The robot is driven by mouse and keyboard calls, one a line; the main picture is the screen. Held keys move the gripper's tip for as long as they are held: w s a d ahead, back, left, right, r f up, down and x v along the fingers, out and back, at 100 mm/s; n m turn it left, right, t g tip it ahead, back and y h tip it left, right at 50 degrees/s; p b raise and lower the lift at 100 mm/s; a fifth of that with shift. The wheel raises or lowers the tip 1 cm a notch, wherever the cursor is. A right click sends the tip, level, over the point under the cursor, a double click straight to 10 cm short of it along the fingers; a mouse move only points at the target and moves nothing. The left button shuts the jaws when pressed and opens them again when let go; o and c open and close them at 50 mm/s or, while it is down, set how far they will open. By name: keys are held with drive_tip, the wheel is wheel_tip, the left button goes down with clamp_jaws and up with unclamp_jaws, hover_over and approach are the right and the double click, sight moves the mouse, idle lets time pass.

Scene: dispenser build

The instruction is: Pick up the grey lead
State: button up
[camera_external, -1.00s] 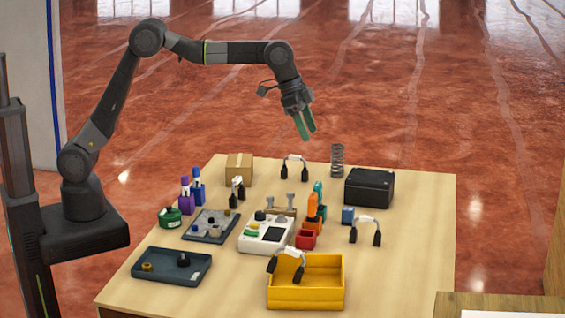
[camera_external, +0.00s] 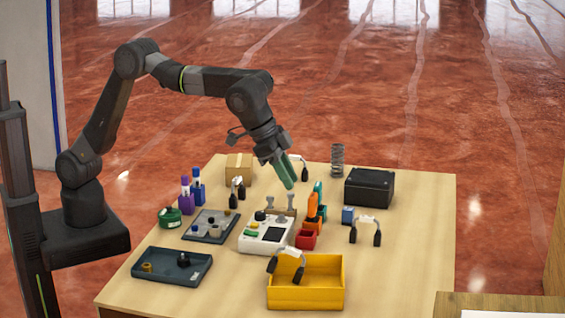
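Several short leads with black ends and pale middles are in view, and I cannot tell for certain which is the grey one. One lead (camera_external: 304,173) is at the back of the table, partly hidden behind my gripper. Another lead (camera_external: 238,183) stands by the cardboard box. A third lead (camera_external: 366,219) is at the right, and one more lead (camera_external: 291,251) is at the yellow bin's back left edge. My gripper (camera_external: 290,184) points down with its green fingers over the back middle of the table. The gap between the fingers is unclear, and no held object shows.
A black box (camera_external: 369,187) and a spring (camera_external: 337,160) stand at the back right. A white device (camera_external: 266,234), orange and teal clamps (camera_external: 313,208) and a red cup (camera_external: 306,239) fill the middle. The yellow bin (camera_external: 306,297) is in front. The right front of the table is clear.

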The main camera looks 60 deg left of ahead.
drive_tip(key=s+d, duration=0.7)
drive_tip(key=s, duration=0.5)
approach(289, 253)
drive_tip(key=shift+h, duration=0.4)
drive_tip(key=x, duration=0.4)
drive_tip(key=shift+w+a+f+p, duration=0.2)
drive_tip(key=shift+w+f+p, duration=0.05)
drive_tip(key=shift+w+p, duration=0.1)
drive_tip(key=shift+a+p+x, duration=0.15)
drive_tip(key=shift+p+x, duration=0.3)
drive_tip(key=shift+x, duration=0.85)
drive_tip(key=shift+a+p+x, duration=0.15)
drive_tip(key=shift+p+x, duration=0.3)
drive_tip(key=shift+x, duration=0.9)
clamp_jaws()
